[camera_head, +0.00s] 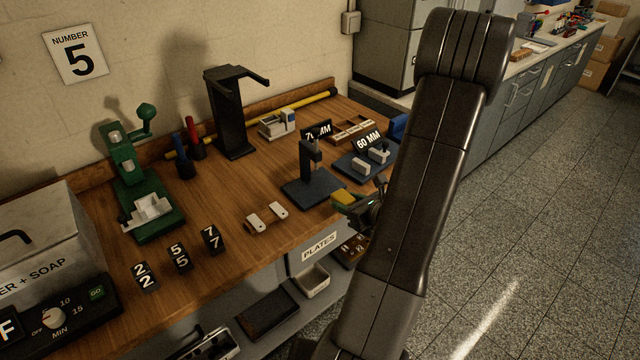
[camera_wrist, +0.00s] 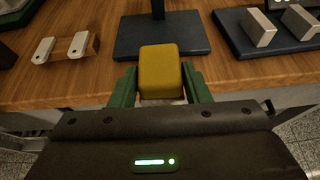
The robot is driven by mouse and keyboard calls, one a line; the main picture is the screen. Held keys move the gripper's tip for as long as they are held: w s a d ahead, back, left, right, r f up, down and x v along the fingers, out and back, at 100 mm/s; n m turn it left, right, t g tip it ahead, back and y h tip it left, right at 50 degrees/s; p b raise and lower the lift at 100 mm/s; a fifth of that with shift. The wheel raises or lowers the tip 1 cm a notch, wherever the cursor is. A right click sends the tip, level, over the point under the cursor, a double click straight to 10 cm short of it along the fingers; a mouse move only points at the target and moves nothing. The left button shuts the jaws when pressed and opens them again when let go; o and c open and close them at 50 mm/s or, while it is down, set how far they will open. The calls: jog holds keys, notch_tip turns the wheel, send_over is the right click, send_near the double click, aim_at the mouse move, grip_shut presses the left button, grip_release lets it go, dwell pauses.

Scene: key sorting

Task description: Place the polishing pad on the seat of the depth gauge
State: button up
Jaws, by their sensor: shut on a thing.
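The yellow polishing pad (camera_wrist: 160,70) is held between the green fingers of my gripper (camera_wrist: 160,88), which is shut on it. In the head view the pad (camera_head: 345,198) shows at my gripper (camera_head: 352,202), by the bench's front edge, partly hidden by my arm. What looks like the depth gauge (camera_head: 312,185) is a dark upright post on a flat dark-blue base. The gauge base (camera_wrist: 190,38) lies just beyond the pad in the wrist view, with only the foot of the post showing. I cannot tell the pad's height above the bench.
Right of the gauge is a dark base with pale blocks (camera_head: 378,152) and a "60 MM" sign (camera_head: 368,141). A wooden piece with pale ends (camera_head: 267,217) lies to its left. Number blocks (camera_head: 180,257), a green press (camera_head: 135,185) and a black stand (camera_head: 232,115) stand farther left.

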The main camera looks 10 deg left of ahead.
aim_at(321, 192)
jog(key=w+a, duration=0.2)
jog(key=a, duration=0.1)
jog(key=w+a+p, duration=0.1)
jog(key=w+a, duration=0.2)
jog(key=shift+w+a, duration=0.35)
jog(key=shift+a, duration=0.05)
jog(key=shift+w+a+r+p, duration=0.1)
jog(key=shift+w+a+p, duration=0.25)
jog(key=shift+w+a, duration=0.8)
jog(key=shift+s+f, duration=0.25)
jog(key=shift+f, duration=0.4)
jog(key=shift+d+f, duration=0.1)
jog(key=shift+f, duration=0.1)
jog(key=shift+f, duration=0.2)
jog(key=o, duration=1)
jog(key=shift+o, duration=0.2)
jog(key=shift+r, duration=0.2)
